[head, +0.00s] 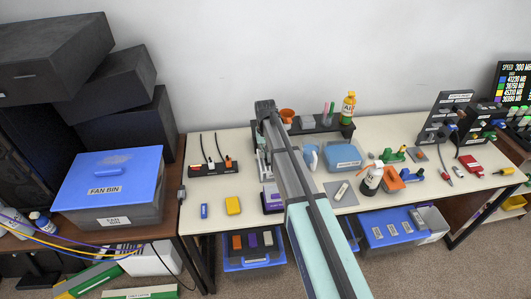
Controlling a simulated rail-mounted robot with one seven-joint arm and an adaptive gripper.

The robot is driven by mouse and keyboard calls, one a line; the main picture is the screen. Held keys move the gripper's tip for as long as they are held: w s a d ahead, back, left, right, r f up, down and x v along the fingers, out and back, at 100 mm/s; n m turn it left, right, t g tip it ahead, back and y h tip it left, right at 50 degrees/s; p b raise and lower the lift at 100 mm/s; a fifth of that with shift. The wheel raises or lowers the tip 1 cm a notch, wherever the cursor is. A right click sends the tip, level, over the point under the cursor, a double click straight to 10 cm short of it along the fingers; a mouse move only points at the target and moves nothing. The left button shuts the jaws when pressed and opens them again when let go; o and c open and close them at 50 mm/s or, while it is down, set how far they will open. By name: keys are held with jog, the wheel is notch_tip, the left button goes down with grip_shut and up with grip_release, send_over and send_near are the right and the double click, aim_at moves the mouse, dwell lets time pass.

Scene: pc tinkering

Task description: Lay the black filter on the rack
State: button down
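My arm reaches from the bottom middle to the back of the white table (225,145) and covers part of it. The parts beyond its dark far end are small and partly hidden, so I cannot make out the fingers of my gripper or anything held. I cannot pick out the black filter for certain. A low black rack-like stand (333,127) is at the back middle, with an orange cup (287,115), pens and a yellow bottle (348,106) at it. I cannot tell whether it is the task's rack. A dark item with a purple front (271,205) sits partly behind my arm.
A blue-lidded fan bin (109,187) stands left. Bins sit below.

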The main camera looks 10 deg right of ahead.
jog(key=c, duration=1.2)
grip_release()
jog(key=shift+f, duration=0.1)
jog(key=shift+c, duration=0.2)
notch_tip(320, 180, up, 12)
